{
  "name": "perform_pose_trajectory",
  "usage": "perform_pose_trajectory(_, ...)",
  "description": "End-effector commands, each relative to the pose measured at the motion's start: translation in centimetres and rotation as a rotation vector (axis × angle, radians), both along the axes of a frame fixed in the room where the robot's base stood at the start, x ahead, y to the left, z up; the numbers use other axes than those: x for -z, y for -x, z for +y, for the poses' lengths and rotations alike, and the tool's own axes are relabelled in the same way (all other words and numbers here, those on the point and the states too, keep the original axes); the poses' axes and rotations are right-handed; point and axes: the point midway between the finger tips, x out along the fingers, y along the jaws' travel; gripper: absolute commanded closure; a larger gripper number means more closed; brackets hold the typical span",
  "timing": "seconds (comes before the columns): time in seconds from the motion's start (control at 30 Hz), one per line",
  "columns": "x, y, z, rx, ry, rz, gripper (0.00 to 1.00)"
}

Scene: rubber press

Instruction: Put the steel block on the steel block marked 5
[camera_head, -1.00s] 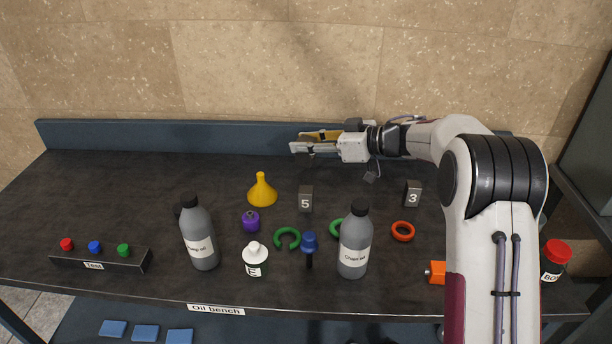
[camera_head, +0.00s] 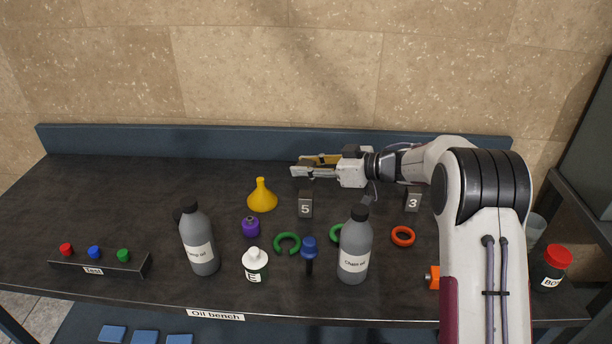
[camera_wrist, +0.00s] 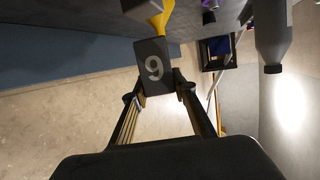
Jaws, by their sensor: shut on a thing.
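My gripper (camera_head: 303,167) is above the back of the bench, a little higher and farther back in the picture than the steel block marked 5 (camera_head: 305,208). That block stands upright on the bench. In the wrist view my fingers (camera_wrist: 160,90) are shut on a dark steel block (camera_wrist: 153,67), whose light numeral reads as 9 or an upside-down 6.
A yellow funnel (camera_head: 262,200) stands left of block 5. A steel block marked 3 (camera_head: 412,201) is to the right. Green rings, a purple piece (camera_head: 251,226), a blue-topped tool (camera_head: 309,247) and bottles (camera_head: 355,250) stand nearer the front. The back left of the bench is clear.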

Motion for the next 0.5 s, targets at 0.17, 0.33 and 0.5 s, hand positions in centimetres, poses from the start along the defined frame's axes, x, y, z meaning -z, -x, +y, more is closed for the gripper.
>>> perform_pose_trajectory(0.17, 1.5, -0.1, 0.0, 0.001, -0.003, -0.001, 1.0)
perform_pose_trajectory(0.33, 2.7, 0.0, 0.0, 0.0, -0.002, -0.003, 1.0)
perform_pose_trajectory(0.5, 2.8, 0.0, 0.0, 0.0, -0.002, -0.004, 1.0)
